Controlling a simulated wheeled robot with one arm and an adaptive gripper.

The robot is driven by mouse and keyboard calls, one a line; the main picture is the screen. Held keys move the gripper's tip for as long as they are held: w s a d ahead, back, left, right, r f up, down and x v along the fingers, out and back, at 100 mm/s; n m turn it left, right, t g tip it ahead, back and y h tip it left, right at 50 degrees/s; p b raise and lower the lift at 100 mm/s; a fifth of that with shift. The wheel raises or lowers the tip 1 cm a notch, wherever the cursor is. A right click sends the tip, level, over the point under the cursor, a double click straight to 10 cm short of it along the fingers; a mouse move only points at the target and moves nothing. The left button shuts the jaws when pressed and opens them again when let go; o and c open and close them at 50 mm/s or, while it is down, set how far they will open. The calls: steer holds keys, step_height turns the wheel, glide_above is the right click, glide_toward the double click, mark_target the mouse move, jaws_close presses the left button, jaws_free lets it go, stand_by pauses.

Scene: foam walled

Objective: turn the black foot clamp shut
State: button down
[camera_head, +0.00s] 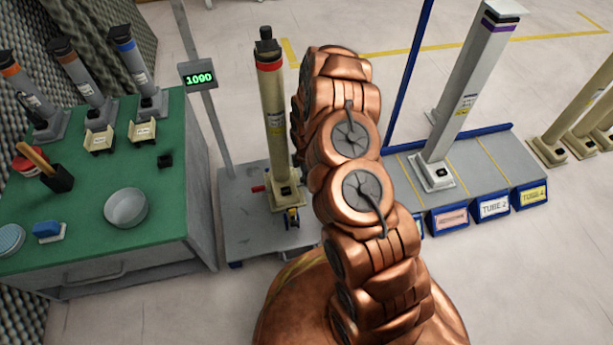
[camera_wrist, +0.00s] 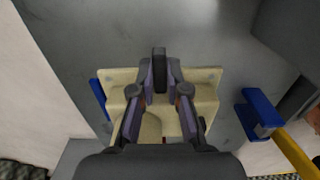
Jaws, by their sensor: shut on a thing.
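In the wrist view my gripper (camera_wrist: 160,88) reaches over a beige foot plate (camera_wrist: 205,84). Its two fingers are close together on a narrow black piece, which looks like the black foot clamp (camera_wrist: 159,62). The piece points straight up in the picture, at the plate's far edge. How far the clamp is turned cannot be told. My arm hides my gripper there.
A green-topped bench (camera_head: 90,215) stands left, a grey tube (camera_head: 468,95) on a rack right. In the wrist view a blue bracket (camera_wrist: 260,113) with a yellow bar lies right of the plate.

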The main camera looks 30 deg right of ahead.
steer(key=shift+a, duration=0.1)
steer(key=c, duration=1.2)
jaws_free()
steer(key=shift+o, duration=0.2)
steer(key=shift+r, duration=0.1)
step_height(320, 180, up, 12)
